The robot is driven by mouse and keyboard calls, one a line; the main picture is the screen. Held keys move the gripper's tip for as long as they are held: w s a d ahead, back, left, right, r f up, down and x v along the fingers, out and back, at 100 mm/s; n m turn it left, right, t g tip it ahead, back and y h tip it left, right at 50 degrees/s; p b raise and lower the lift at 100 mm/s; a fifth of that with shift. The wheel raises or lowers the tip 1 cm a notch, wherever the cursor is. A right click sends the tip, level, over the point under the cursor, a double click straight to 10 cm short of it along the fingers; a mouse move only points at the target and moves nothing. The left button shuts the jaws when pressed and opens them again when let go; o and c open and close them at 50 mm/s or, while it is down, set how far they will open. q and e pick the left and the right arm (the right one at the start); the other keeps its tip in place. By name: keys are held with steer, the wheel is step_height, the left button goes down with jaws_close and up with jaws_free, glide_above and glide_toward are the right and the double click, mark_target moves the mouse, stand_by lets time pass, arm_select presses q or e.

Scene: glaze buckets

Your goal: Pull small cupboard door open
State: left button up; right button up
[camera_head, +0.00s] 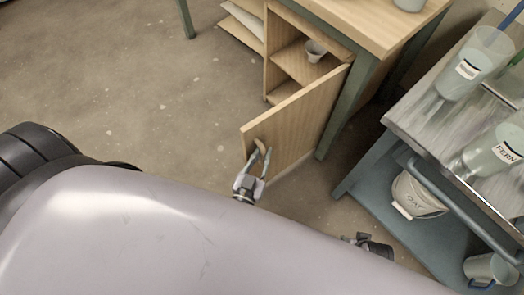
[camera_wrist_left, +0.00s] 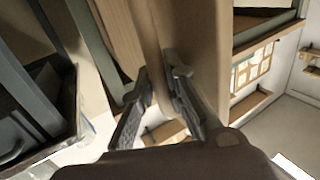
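The small cupboard door (camera_head: 300,120) is light wood and stands swung out from the cupboard (camera_head: 300,62), whose inside shows. A small tan handle (camera_head: 259,146) is near the door's free edge. My left gripper (camera_head: 263,156) has its fingers on either side of the handle and appears shut on it. In the left wrist view, the two fingers of my left gripper (camera_wrist_left: 162,75) have a brown wooden part between them; the exact contact is hard to see. Part of my right gripper (camera_head: 368,244) shows behind my pale arm; its fingers are mostly hidden.
A small grey cup (camera_head: 315,50) stands on the cupboard's shelf. Bare floor (camera_head: 130,90) lies left of the door.

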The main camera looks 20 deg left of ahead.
arm_select(q)
steer(key=shift+o, duration=0.6)
steer(key=shift+s, duration=0.1)
steer(key=s, duration=1.1)
steer(key=shift+s+d, duration=0.25)
steer(key=shift+s, duration=0.15)
